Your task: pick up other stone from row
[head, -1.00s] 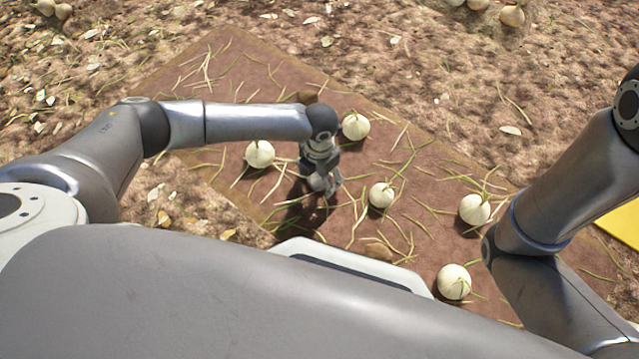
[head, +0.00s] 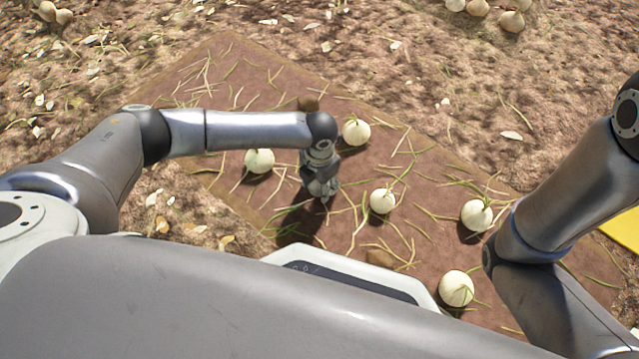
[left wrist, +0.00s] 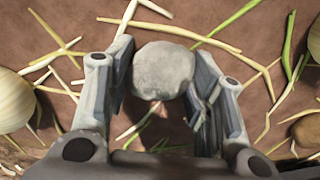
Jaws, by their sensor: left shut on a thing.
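My left gripper (head: 322,190) is over the brown soil strip, between several white onions. In the left wrist view my left gripper (left wrist: 165,115) is shut on a rounded grey stone (left wrist: 163,70), which sits between its two fingers. The gripper hides this stone in the head view. A brown stone (head: 380,257) lies on the strip near my base; it also shows at the right edge of the left wrist view (left wrist: 307,130). My right arm comes in at the right, with its gripper out of view.
White onions lie around the gripper: one to the left (head: 259,161), one behind (head: 356,132), one to the right (head: 382,201). Two more (head: 476,214) (head: 456,288) lie near my right arm. A brown lump (head: 308,103) shows behind my left arm. A yellow surface (head: 621,229) is at the right edge.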

